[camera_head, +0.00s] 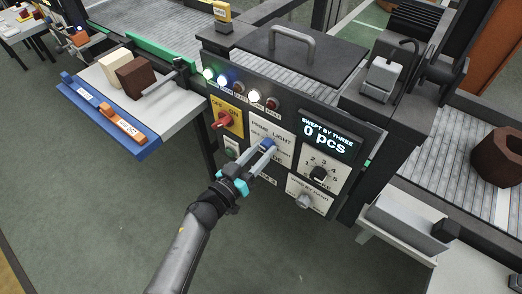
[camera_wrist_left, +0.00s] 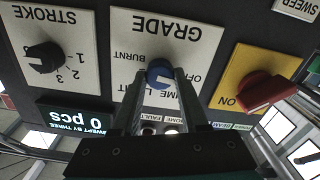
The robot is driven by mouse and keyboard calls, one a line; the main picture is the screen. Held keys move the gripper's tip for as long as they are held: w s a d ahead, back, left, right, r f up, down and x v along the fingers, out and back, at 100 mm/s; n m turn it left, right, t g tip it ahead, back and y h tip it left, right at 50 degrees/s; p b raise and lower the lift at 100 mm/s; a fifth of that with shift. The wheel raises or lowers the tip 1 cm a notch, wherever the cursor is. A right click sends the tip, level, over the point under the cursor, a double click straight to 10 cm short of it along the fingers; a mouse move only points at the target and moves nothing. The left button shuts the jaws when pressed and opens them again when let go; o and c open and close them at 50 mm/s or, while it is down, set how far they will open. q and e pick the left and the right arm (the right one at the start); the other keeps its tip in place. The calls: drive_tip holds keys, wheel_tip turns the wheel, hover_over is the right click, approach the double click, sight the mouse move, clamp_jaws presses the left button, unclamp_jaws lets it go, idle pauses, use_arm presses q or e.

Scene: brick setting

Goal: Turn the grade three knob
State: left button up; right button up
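The grade panel (camera_wrist_left: 168,33) is a white plate, upside down in the left wrist view, with a blue knob (camera_wrist_left: 160,72) and labels around it, including BURNT; some labels are hidden by my fingers. The blue knob also shows in the head view (camera_head: 268,144), on the machine's front. My left gripper (camera_wrist_left: 161,82) has its fingertips on either side of the knob, with the knob filling the gap between them. Whether the fingers press on it I cannot tell. The left gripper also shows in the head view (camera_head: 264,153). My right gripper is not in view.
A red switch (camera_head: 224,119) on a yellow plate is left of the grade panel. A black stroke knob (camera_head: 319,173) and a grey knob (camera_head: 304,200) are to the right, below a display (camera_head: 328,137) reading 0 pcs. A tray shelf (camera_head: 160,117) juts out at left.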

use_arm(q)
clamp_jaws()
